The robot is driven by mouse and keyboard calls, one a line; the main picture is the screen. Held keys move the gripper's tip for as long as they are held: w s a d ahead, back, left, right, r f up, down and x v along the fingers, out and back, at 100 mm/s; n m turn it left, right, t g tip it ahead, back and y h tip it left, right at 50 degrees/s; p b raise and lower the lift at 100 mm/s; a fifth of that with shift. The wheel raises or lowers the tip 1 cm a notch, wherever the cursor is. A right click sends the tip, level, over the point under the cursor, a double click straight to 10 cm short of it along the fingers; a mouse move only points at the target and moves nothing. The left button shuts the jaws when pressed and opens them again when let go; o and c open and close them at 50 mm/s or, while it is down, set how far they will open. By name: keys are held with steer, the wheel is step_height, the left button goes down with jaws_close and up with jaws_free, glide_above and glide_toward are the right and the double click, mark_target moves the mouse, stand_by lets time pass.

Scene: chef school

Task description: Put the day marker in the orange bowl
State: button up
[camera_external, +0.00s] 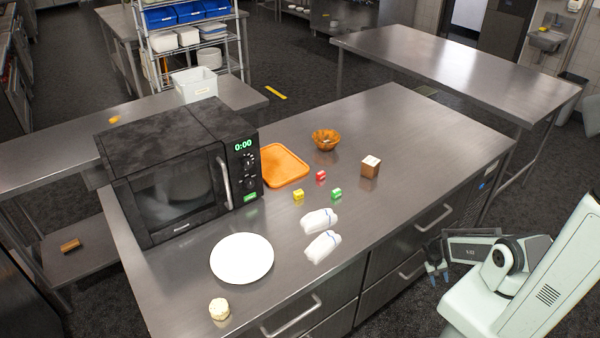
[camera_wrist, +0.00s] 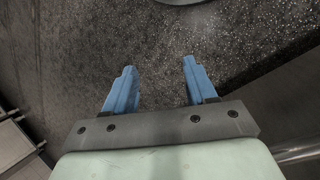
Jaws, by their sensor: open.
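The orange bowl (camera_external: 325,141) stands on the steel counter, right of the orange tray. No object is clearly readable as the day marker. Candidates are a small red block (camera_external: 321,176), a yellow block (camera_external: 298,195), a green block (camera_external: 336,194) and a larger brown cube (camera_external: 371,167) with a pale label on top. All sit apart in front of the bowl. My gripper (camera_external: 437,277) hangs beyond the counter's right front side, away from them all. In the wrist view its blue fingers (camera_wrist: 159,68) are apart and empty, above dark floor.
A black microwave (camera_external: 175,175) stands at the left, beside the orange tray (camera_external: 285,168). Drawer handles (camera_external: 433,217) stick out near my gripper. The counter's far right is clear.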

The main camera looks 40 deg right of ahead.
steer(key=s+a+r+n, duration=0.1)
steer(key=s+a+n, duration=0.2)
steer(key=a, duration=0.6)
steer(key=s+a+r+n+g+y, duration=0.1)
steer(key=s+a+r+n, duration=0.1)
steer(key=a, duration=0.8)
steer(key=shift+s+n+g, duration=0.3)
steer(key=shift+s+n, duration=0.25)
steer(key=shift+n, duration=0.55)
